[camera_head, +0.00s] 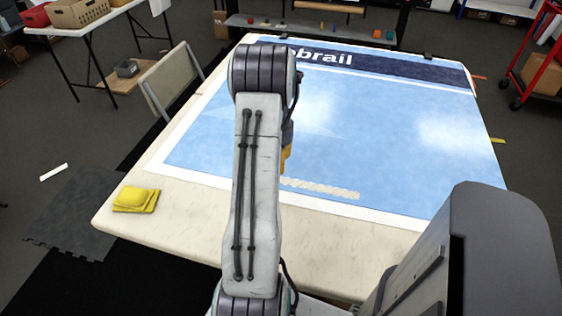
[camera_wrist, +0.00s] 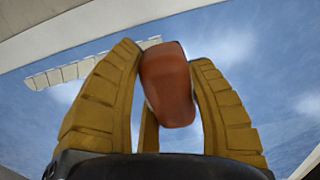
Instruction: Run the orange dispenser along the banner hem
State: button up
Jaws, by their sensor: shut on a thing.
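The orange dispenser (camera_wrist: 168,85) shows reddish-orange in the wrist view, between the two yellow fingers of my gripper (camera_wrist: 165,58), which are shut on it. In the head view my arm hides most of my gripper (camera_head: 286,158) and the dispenser. The light blue banner (camera_head: 380,115) lies flat on the table, with a navy lettered band at its far side and a white hem (camera_head: 385,217) along its near edge. A pale segmented strip (camera_head: 322,188) lies on the blue near that hem. The strip also shows in the wrist view (camera_wrist: 70,72), left of the dispenser. Contact between dispenser and banner cannot be told.
A yellow folded pad (camera_head: 136,199) sits at the table's front left corner. The cream table (camera_head: 190,222) has bare surface in front of the banner. A chair (camera_head: 172,80) stands at its left. A red cart (camera_head: 540,65) stands at the right, and a shelf with small items behind.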

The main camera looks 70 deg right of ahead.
jog(key=shift+r+p, duration=0.65)
jog(key=shift+r, duration=0.6)
